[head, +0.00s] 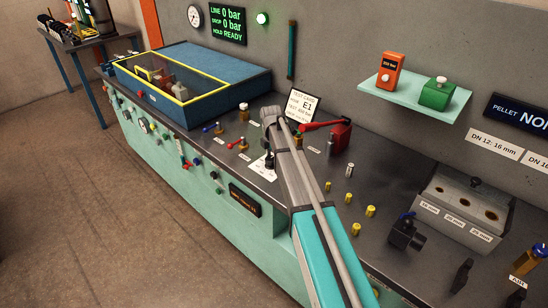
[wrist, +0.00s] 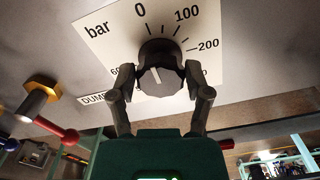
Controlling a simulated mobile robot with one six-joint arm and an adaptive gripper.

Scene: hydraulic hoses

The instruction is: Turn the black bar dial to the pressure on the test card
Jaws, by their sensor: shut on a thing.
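The black bar dial (wrist: 157,52) stands on a white scale plate (wrist: 105,50) in the wrist view. The plate reads "bar", with 0, 100 and 200 visible; part of the scale is hidden behind the dial and fingers. A white mark on the dial seems to point near 0. My gripper (wrist: 162,82) is shut on the dial, one finger on each side. In the head view, my gripper (head: 269,160) is over the plate, and my arm largely hides the dial. The test card (head: 301,104) stands behind it, showing "E1" and a small test line that looks like 400 bar.
A green-lettered display (head: 228,23) reads line 0 bar, drop 0 bar, hold ready. A red lever (head: 322,125) stands right of my wrist. Red and blue handled valves (head: 240,144) are left. A yellow-edged blue box (head: 185,85) is further left.

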